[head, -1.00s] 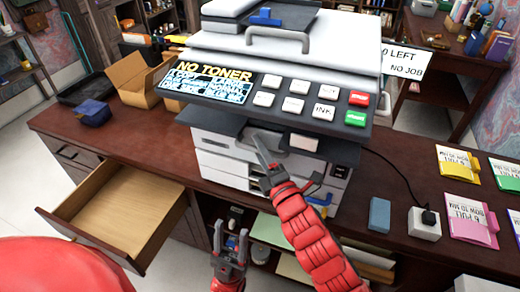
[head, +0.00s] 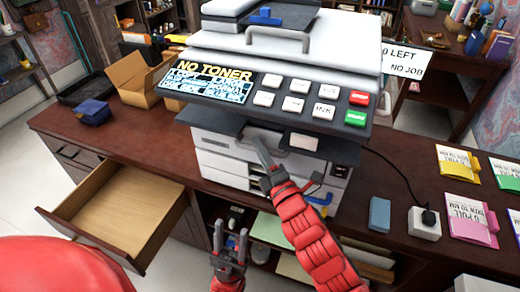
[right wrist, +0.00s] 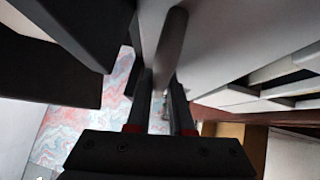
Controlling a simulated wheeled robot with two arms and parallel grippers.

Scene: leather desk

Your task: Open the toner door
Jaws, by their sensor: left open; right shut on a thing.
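The copier (head: 290,75) stands on the desk with "NO TONER" on its screen (head: 208,80). Below the button panel is its front, with a dark overhanging part, a grey bar handle (head: 270,138) and pale panels (head: 222,163). My right gripper (head: 264,154) is at this handle. In the right wrist view its fingers (right wrist: 160,112) are closed around a grey bar (right wrist: 170,50). The front panel there looks closed, but the arm hides part of it. My left gripper (head: 236,243) is open and empty, low in front of the desk, apart from the copier.
An open wooden drawer (head: 125,212) juts out at the left. A blue block (head: 380,214), a white socket box (head: 424,224) with a cable and colored packets (head: 470,222) lie on the desk at right. A cardboard box (head: 145,85) stands behind left.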

